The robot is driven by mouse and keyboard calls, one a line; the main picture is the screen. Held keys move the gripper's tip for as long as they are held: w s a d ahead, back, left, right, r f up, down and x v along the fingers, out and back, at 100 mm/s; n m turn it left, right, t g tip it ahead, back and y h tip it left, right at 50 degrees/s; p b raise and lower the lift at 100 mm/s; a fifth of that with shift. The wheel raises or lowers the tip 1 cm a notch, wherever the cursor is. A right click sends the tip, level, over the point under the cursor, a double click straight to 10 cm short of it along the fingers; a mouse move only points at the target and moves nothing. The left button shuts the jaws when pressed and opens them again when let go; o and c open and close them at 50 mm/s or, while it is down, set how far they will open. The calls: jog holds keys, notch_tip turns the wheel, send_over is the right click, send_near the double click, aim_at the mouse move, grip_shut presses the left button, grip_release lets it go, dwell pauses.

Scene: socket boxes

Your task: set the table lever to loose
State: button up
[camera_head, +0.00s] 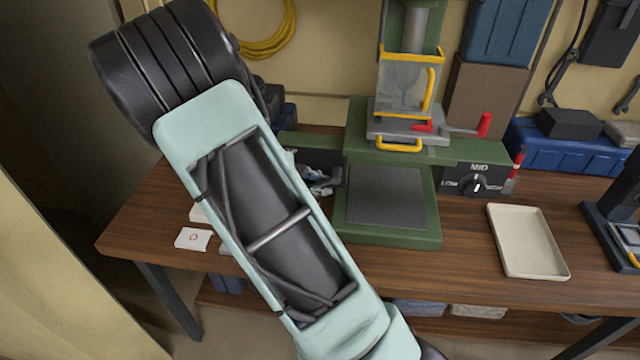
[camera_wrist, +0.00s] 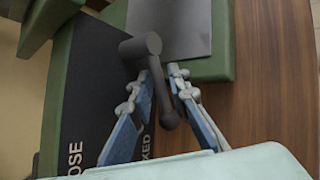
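In the wrist view the table lever (camera_wrist: 160,98) is a dark grey bar with a round pivot head and a ball-shaped end. It stands out over a black panel (camera_wrist: 85,100) with partly visible white lettering, "OSE" at left and "XED" at right. The lever's ball end lies toward the "XED" side. The green press (camera_head: 390,235) stands on the bench there.
A wooden bench (camera_head: 470,265) carries the press. At its right a panel with a dial (camera_head: 476,186) shows "MID". A cream tray (camera_head: 527,242) lies farther right. A red-handled crank (camera_head: 484,125) sticks out above. A white card (camera_head: 193,239) lies at left.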

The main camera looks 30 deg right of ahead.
grip_shut()
